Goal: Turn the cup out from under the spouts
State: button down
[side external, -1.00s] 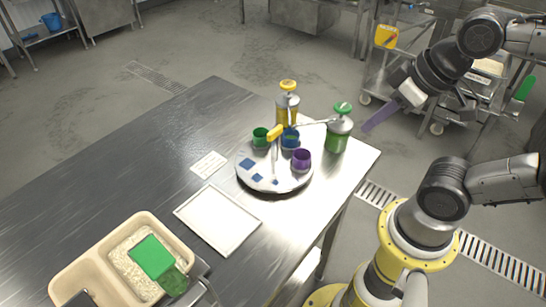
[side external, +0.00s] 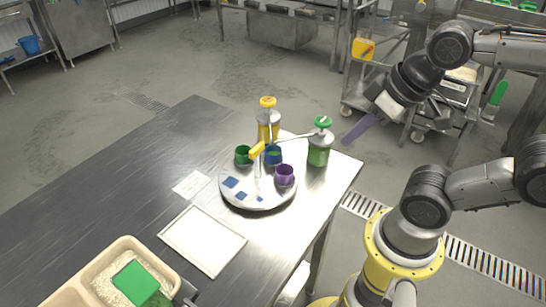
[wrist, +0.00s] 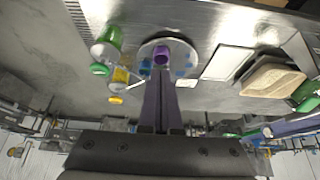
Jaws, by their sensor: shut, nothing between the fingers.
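A round white turntable (side external: 239,200) with blue square marks stands on the steel table. It carries a green cup (side external: 243,155), a blue cup (side external: 274,156) and a purple cup (side external: 285,176). The blue cup sits at the back, beneath the spouts of a yellow-topped dispenser (side external: 268,128) and a green-topped dispenser (side external: 319,150). My gripper (side external: 346,141) has long purple fingers, shut and empty, in the air right of the dispensers and apart from the cups. In the wrist view, the purple cup (wrist: 161,55) shows just beyond the fingertips, which hide part of the turntable.
A white rectangular tray (side external: 203,268) and a small card (side external: 192,185) lie left of the turntable. A beige rice container (side external: 165,263) with a green scoop (side external: 131,280) is at the near left. The table's right edge is close to the green-topped dispenser. The far left tabletop is clear.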

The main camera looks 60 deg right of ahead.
jog(key=c, duration=1.5)
grip_release()
jog(key=shift+c, duration=0.2)
jog(key=shift+o, duration=2.3)
jog(key=shift+n, duration=0.4)
jog(key=shift+o, duration=1.1)
jog(key=shift+s+r+n, duration=0.1)
jog(key=shift+s+n, duration=0.1)
jog(key=shift+n, duration=0.5)
jog(key=w+r+n+g, duration=0.1)
jog(key=w+r+n, duration=0.2)
jog(key=r+n, duration=0.3)
jog(key=n+g, duration=0.5)
jog(key=n, duration=0.5)
send_over(257, 147)
jog(key=f, duration=0.2)
notch_tip(257, 147, down, 14)
jog(key=shift+w+r, duration=0.1)
